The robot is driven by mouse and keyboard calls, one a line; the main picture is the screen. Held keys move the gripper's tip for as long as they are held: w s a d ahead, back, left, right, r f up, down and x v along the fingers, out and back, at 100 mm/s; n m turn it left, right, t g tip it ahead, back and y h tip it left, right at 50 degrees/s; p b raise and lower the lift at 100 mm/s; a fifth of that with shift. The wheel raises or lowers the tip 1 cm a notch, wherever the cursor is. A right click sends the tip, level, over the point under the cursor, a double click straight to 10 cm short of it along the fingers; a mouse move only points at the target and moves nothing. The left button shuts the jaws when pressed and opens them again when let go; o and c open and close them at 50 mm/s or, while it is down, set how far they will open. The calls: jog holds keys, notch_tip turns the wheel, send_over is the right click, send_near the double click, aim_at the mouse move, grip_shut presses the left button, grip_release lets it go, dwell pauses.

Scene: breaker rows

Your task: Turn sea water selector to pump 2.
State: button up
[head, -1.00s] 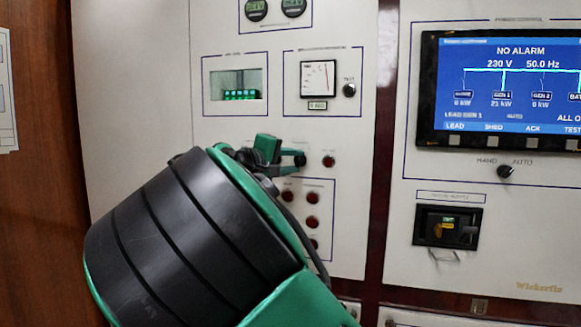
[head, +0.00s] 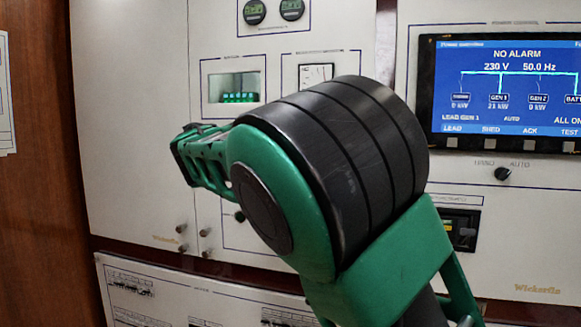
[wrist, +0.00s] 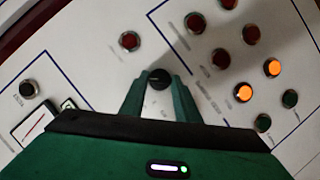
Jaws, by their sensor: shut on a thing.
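A small black selector knob (wrist: 158,79) stands on the white panel in the wrist view. My gripper (wrist: 161,84) is shut on it, with one green finger on each side. Small lettering beside the knob is too blurred to read, so I cannot tell which position it points to. In the head view my green and black arm covers the knob and the fingertips.
In the wrist view, red buttons (wrist: 196,23) and lit orange lamps (wrist: 272,68) lie right of the knob. In the head view a screen (head: 505,90) reads NO ALARM.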

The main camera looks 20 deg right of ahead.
jog(key=shift+a+f, duration=0.1)
jog(key=shift+f, duration=0.15)
jog(key=o, duration=1)
jog(key=shift+w, duration=0.1)
jog(key=shift+r, duration=0.1)
jog(key=v, duration=1)
jog(key=shift+a, duration=0.3)
